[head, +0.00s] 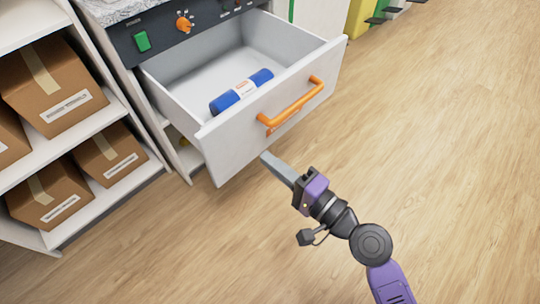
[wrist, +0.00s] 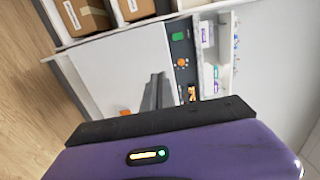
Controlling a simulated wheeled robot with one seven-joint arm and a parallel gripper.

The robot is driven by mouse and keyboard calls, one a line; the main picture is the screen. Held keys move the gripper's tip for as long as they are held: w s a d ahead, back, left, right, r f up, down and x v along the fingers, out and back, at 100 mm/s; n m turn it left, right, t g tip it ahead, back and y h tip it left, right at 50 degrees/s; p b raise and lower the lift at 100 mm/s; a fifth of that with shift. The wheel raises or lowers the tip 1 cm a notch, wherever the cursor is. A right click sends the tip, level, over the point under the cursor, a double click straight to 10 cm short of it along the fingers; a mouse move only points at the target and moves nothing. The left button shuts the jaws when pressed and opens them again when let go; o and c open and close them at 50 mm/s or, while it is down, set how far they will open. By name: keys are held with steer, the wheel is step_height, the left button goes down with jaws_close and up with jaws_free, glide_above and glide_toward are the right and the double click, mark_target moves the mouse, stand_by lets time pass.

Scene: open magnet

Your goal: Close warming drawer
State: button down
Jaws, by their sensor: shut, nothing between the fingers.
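The warming drawer (head: 225,155) is white and stands pulled well out of its cabinet in the head view. It has an orange bar handle (head: 291,105) on its front, and a blue roll with a white label (head: 241,91) lies inside. My gripper (head: 266,158) is shut and empty, its fingertips close to the lower part of the drawer front, below and left of the handle. I cannot tell whether they touch it. In the wrist view the shut fingers (wrist: 155,90) lie in front of the pale drawer front (wrist: 125,65), and a bit of orange shows near them.
A dark control panel (head: 165,32) with a green switch and orange knob sits above the drawer. Shelves with several cardboard boxes (head: 58,88) stand at the left. The wooden floor (head: 440,140) to the right is clear; a yellow object (head: 362,18) stands at the back.

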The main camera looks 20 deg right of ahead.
mark_target(229, 126)
steer(key=x, duration=1.1)
steer(key=shift+w, duration=0.2)
